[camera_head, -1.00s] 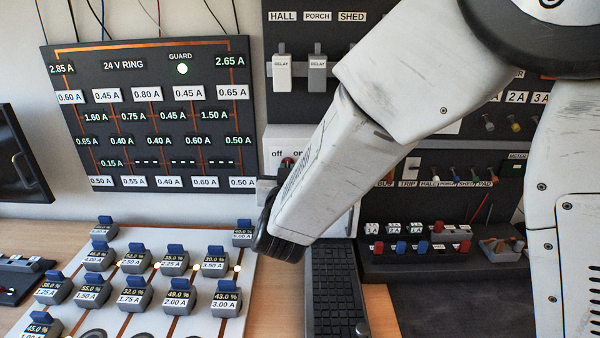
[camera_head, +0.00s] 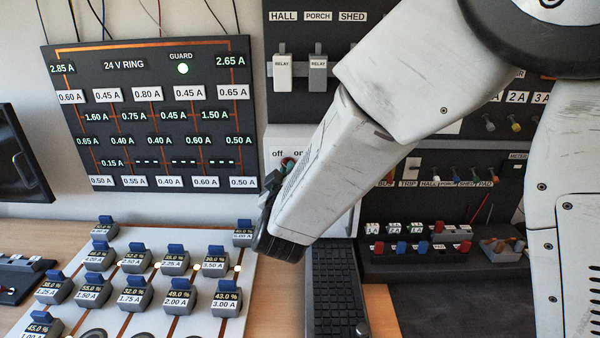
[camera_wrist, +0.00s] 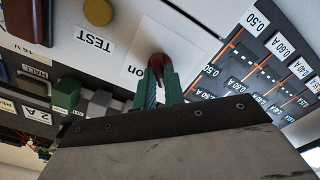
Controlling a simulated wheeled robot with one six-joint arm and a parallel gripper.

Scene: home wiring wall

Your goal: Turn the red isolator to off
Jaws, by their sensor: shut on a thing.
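The red isolator (camera_wrist: 159,60) is a red knob on a white plate. In the wrist view it sits between the green fingertips of my gripper (camera_wrist: 158,78), which is shut on it. The "on" label shows just beside the knob; the "off" label is hidden there. In the head view the isolator (camera_head: 289,160) is a small patch of red below the "off" and "on" labels, mostly covered by my arm. I cannot tell which label the knob points to.
A TEST label and a yellow round button (camera_wrist: 98,11) sit close beside the isolator in the wrist view. The 24 V RING board (camera_head: 150,120) hangs to the left. A sloped panel of blue-topped blocks (camera_head: 200,262) and a black keyboard (camera_head: 335,285) lie below.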

